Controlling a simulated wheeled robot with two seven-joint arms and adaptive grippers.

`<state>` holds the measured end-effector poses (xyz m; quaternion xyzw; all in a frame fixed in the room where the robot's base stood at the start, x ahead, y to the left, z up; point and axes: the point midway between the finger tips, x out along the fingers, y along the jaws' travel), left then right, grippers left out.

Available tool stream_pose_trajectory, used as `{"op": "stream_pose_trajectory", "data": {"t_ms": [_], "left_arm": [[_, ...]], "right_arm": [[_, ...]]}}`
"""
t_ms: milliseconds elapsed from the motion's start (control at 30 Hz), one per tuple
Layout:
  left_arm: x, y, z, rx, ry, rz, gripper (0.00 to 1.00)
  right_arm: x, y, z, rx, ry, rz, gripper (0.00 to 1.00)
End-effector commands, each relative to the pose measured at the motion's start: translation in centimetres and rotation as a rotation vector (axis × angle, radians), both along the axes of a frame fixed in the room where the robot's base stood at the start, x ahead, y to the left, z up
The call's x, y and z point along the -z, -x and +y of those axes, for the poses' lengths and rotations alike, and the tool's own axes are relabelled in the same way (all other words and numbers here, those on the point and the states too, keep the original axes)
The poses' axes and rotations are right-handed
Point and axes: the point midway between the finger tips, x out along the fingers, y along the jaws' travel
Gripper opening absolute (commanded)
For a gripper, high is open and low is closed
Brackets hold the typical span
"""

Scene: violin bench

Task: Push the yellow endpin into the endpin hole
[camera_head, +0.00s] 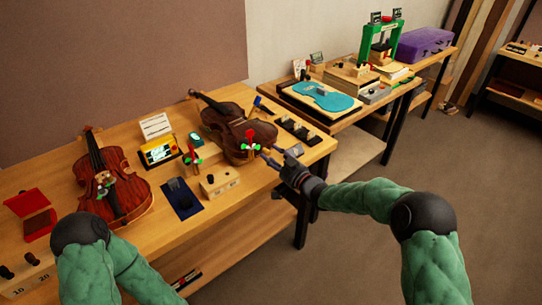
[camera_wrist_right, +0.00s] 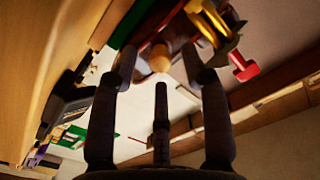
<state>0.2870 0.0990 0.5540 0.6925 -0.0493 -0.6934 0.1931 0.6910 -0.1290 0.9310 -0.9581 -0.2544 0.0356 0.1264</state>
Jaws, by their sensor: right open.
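A dark brown violin (camera_head: 238,128) lies on the wooden bench with red, green and white clamp parts on its near end. My right gripper (camera_head: 272,156) is at that end of the violin, its fingers pointing towards it. In the right wrist view the open right gripper (camera_wrist_right: 168,72) has its fingers spread around a pale yellow round knob, which looks like the endpin (camera_wrist_right: 160,57). The knob sits against the brown violin body; how deep it sits and the hole itself are hidden. I cannot tell whether any finger touches it. My left gripper is out of view.
A second, redder violin (camera_head: 108,185) lies at the left. A wooden block (camera_head: 219,181) and a dark blue mat (camera_head: 181,199) lie near the bench's front edge. Black holders (camera_head: 297,130) stand right of the brown violin. Yellow clamp parts (camera_wrist_right: 207,20) are close to the right fingers.

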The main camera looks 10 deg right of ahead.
Motion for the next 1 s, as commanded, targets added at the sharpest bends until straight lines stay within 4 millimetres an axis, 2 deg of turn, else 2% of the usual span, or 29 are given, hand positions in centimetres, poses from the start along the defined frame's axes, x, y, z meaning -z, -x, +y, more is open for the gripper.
{"op": "stream_pose_trajectory", "data": {"t_ms": [500, 700, 1000], "left_arm": [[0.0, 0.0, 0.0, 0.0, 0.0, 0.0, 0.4], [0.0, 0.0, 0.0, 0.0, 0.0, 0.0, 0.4], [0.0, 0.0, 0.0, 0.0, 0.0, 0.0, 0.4]], "right_arm": [[0.0, 8.0, -4.7, 0.003, 0.0, 0.002, 0.46], [0.0, 9.3, -5.4, 0.001, 0.0, 0.0, 0.46], [0.0, 9.5, -5.4, 0.0, 0.0, 0.0, 0.46]]}}
